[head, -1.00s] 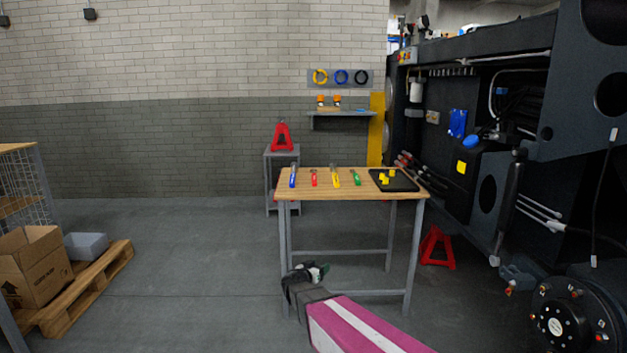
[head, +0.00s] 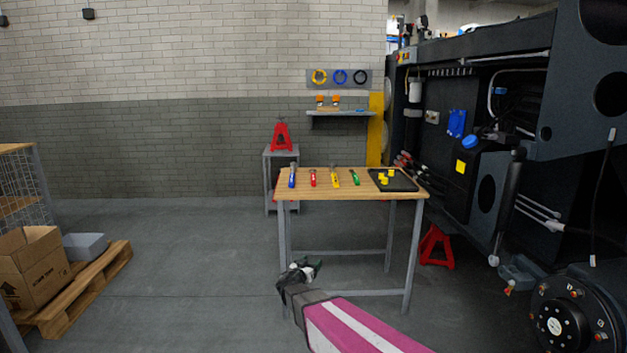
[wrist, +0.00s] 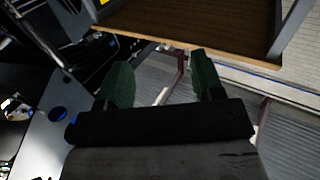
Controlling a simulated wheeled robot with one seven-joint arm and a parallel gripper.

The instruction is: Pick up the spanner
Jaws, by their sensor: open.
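Several small tools lie in a row on the wooden table (head: 330,189): a blue-handled tool (head: 292,178), a red-handled tool (head: 313,178), a yellow-handled tool (head: 336,178) and a green-handled tool (head: 355,178). They are too small to tell which is the spanner. My gripper (head: 311,267) is below the tabletop height and on the near side of the table in the head view, apart from the tools. In the wrist view, its two green fingers (wrist: 163,80) stand apart with nothing between them. The table's underside shows beyond them; no tool shows there.
A black tray (head: 402,184) with yellow pieces sits at the table's right end. Grey table legs (head: 410,260) stand close to my gripper. The dark harvester chassis (head: 490,190) fills the right side. A pallet (head: 95,285) with boxes lies at left. The floor between is clear.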

